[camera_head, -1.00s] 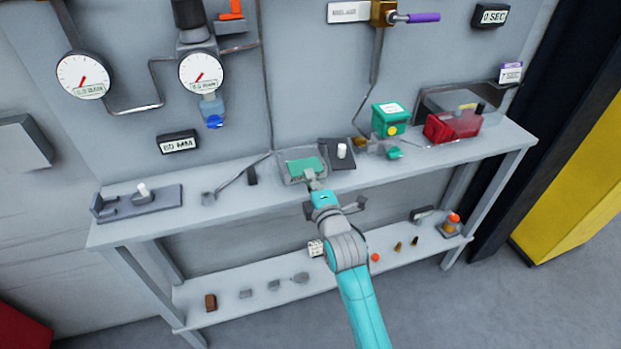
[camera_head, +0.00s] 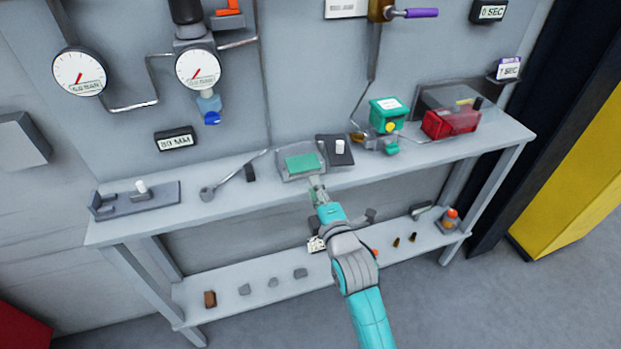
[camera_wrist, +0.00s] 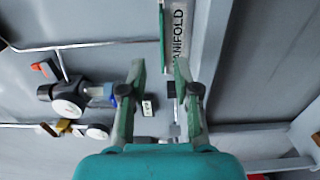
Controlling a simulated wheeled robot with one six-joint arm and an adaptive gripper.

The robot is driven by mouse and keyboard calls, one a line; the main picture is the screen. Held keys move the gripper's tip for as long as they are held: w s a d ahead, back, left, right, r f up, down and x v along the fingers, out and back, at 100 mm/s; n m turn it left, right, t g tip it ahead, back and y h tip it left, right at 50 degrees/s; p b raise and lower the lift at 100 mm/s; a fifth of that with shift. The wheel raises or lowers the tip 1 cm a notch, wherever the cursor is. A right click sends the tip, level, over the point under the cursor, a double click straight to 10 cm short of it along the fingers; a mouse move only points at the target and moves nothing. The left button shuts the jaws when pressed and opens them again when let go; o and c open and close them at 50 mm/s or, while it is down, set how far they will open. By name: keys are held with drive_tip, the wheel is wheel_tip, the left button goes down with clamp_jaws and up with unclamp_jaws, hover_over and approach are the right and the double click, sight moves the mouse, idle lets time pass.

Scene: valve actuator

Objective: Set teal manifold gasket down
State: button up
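The teal manifold gasket (camera_head: 303,162) is a flat green plate lying in the shallow grey tray (camera_head: 287,175) on the upper shelf. My gripper (camera_head: 317,184) is just in front of the tray, at the shelf's front edge, apart from the gasket. The tray's front there carries the label MANIFOLD (camera_wrist: 178,45), seen sideways. The wrist view shows little of the gasket's face.
A dark plate with a white knob (camera_head: 338,150) stands right of the tray. A grey wrench-like tool (camera_head: 225,182) lies to its left. A green actuator (camera_head: 388,116) and a red box (camera_head: 450,122) stand further right. Several small parts sit on the lower shelf (camera_head: 255,305).

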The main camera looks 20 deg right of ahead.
drive_tip(key=s, duration=0.6)
drive_tip(key=shift+s, duration=0.25)
